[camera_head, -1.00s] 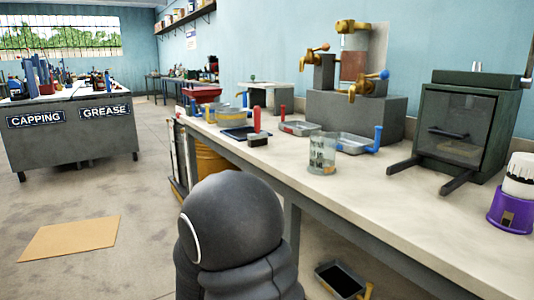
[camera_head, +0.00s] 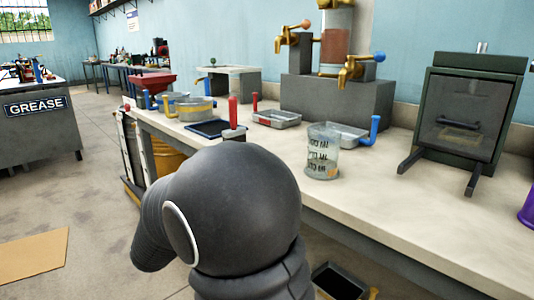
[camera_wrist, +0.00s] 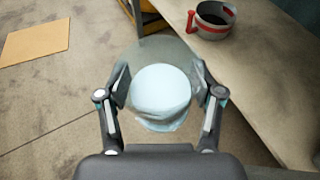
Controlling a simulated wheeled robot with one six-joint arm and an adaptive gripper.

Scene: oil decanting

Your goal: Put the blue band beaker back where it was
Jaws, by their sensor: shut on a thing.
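My gripper (camera_wrist: 162,98) is shut on a pale blue-white round vessel (camera_wrist: 161,92), with a clear, glass-like disc around its far side. I cannot make out a blue band on it. In the wrist view it is held over the concrete floor, left of the bench edge. In the head view my own arm hides the gripper and the held vessel. A clear glass beaker (camera_head: 322,166) with dark markings stands upright on the bench, apart from my arm.
A grey pot with a red band (camera_wrist: 213,20) stands near the bench edge (camera_wrist: 262,75). Behind are metal trays (camera_head: 277,118), a tap stand (camera_head: 330,98) and a dark oven (camera_head: 462,115). The bench front right of the beaker is clear. A cardboard sheet (camera_head: 32,255) lies on the floor.

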